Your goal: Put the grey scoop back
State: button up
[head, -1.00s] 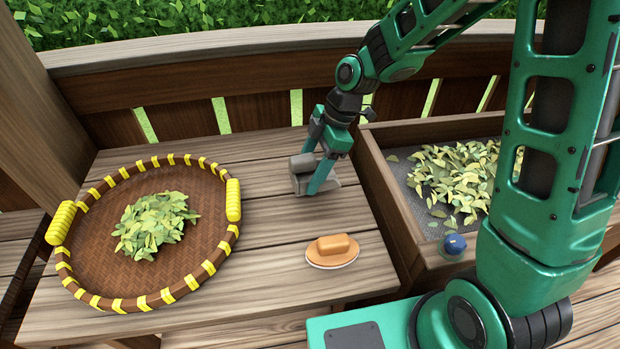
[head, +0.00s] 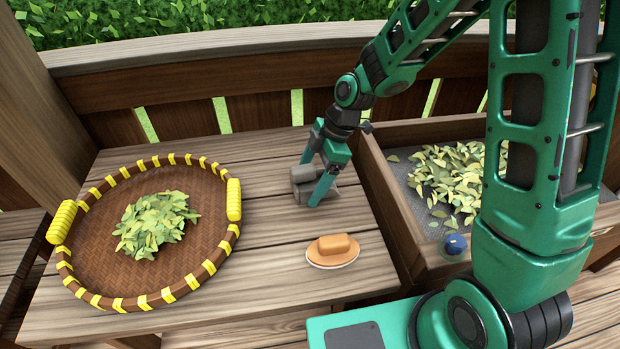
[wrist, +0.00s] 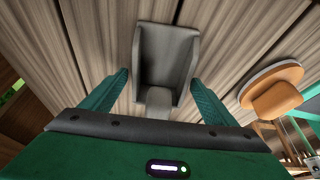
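The grey scoop (head: 301,174) rests on the wooden table, between the round basket and the leaf box. In the wrist view the scoop (wrist: 166,55) lies with its open pan pointing away and its short handle toward my gripper. My gripper (head: 313,180) is low over the table at the scoop. In the wrist view the two green fingers of my gripper (wrist: 160,88) are spread wide, one on each side of the handle, with visible gaps between fingers and handle. In the head view the fingers partly hide the scoop.
A round woven basket (head: 90,240) with yellow wrapping holds a leaf pile (head: 155,224) at left. An orange block on an orange disc (head: 333,252) sits in front of the scoop. A wooden box (head: 388,205) with leaves and a dark blue knob (head: 455,244) stands at right.

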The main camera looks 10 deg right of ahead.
jog(key=v, duration=1.1)
jog(key=s+d+r+m+h, duration=0.2)
jog(key=s+d+m, duration=0.3)
jog(key=d, duration=0.5)
jog(key=s+d+r+m+h, duration=0.2)
jog(key=s+d+r+m, duration=0.1)
jog(key=s+d+m, duration=1.3)
jog(key=s+m, duration=0.4)
jog(key=shift+s+d, duration=0.2)
jog(key=shift+s, duration=0.05)
